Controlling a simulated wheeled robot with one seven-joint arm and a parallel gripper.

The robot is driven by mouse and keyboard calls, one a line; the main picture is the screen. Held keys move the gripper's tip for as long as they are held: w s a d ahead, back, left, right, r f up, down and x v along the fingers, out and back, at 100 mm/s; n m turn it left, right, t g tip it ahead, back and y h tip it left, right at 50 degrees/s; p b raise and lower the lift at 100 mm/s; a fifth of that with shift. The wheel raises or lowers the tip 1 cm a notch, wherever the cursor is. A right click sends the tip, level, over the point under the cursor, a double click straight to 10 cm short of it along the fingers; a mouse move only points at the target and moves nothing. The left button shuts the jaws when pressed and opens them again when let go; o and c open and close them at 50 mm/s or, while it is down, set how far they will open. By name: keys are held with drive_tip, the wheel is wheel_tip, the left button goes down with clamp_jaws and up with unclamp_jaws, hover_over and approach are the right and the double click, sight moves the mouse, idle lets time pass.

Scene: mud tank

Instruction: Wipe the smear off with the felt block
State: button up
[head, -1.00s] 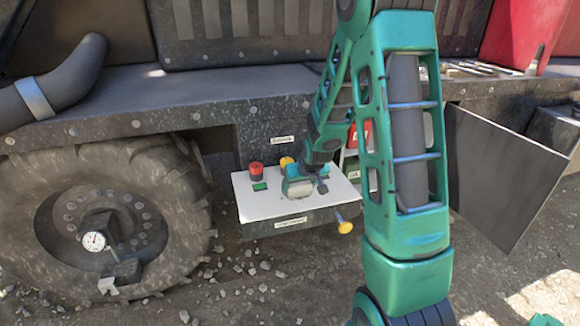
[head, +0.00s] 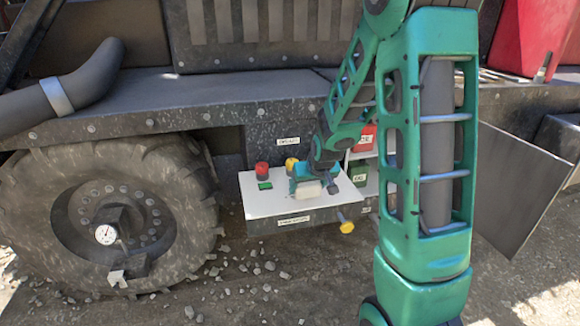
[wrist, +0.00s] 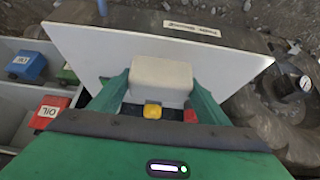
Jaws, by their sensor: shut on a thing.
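My gripper (head: 308,180) is shut on the pale felt block (head: 308,189), just over the middle of the white panel top (head: 265,205). In the wrist view the felt block (wrist: 160,80) sits between the two green fingers, in front of the white panel (wrist: 90,50). Whether the block touches the panel I cannot tell. I see no clear smear on the bare parts of the panel in either view; the area under the block and gripper is hidden.
A red knob (head: 262,170) and yellow knob (head: 291,164) stand at the panel's back edge, near a green square (head: 265,185). A yellow-tipped lever (head: 346,226) sticks out in front. A big wheel (head: 105,215) is left; red (head: 364,138) and green (head: 359,175) boxes are right.

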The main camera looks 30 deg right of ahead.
drive_tip(key=shift+r, duration=2.25)
